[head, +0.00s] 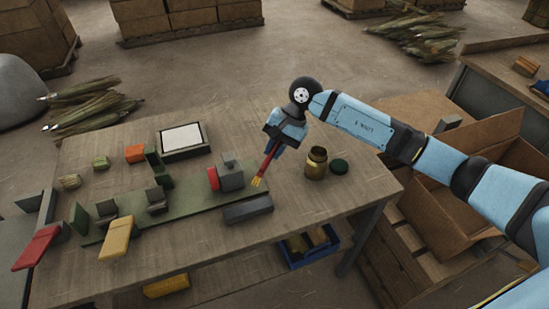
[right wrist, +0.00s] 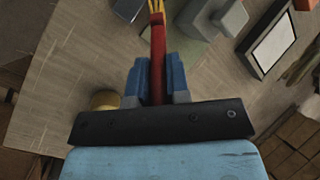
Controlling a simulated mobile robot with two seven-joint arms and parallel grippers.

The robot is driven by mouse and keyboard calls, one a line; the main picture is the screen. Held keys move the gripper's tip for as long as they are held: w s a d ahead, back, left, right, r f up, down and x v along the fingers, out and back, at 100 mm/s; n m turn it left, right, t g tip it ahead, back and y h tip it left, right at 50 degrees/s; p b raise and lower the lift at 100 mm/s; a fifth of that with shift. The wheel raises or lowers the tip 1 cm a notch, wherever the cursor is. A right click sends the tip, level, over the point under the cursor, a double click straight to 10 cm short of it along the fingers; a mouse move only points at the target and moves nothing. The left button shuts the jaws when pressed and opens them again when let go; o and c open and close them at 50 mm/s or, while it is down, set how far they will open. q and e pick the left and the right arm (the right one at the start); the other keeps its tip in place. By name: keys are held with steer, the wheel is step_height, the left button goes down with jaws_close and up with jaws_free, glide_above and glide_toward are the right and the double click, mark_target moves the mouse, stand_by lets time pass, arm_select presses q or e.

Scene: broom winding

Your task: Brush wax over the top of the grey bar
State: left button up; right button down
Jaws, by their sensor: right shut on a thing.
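My right gripper (head: 282,138) is shut on a red-handled brush (head: 266,165) with yellow bristles. The bristles point down, close to the far edge of the grey bar (head: 248,210); whether they touch it I cannot tell. In the right wrist view the red handle (right wrist: 158,60) sits between the blue fingers (right wrist: 158,80). The dark grey bar lies on the workbench near its front edge. An open jar (head: 316,163) stands right of the gripper, with its dark green lid (head: 339,166) beside it. My left gripper is not in view.
A green fixture (head: 180,213) with grey blocks, a red knob (head: 213,178), and red and yellow levers (head: 116,238) fills the bench's left and middle. A white-topped tray (head: 182,139) lies behind. Open cardboard boxes (head: 460,175) stand right of the bench. A blue bin (head: 308,247) sits below.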

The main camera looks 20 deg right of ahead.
steer(key=shift+w+d+r, duration=0.1)
steer(key=shift+d+r, duration=0.05)
steer(key=shift+r, duration=0.65)
steer(key=shift+r+p, duration=0.3)
steer(key=shift+r, duration=0.7)
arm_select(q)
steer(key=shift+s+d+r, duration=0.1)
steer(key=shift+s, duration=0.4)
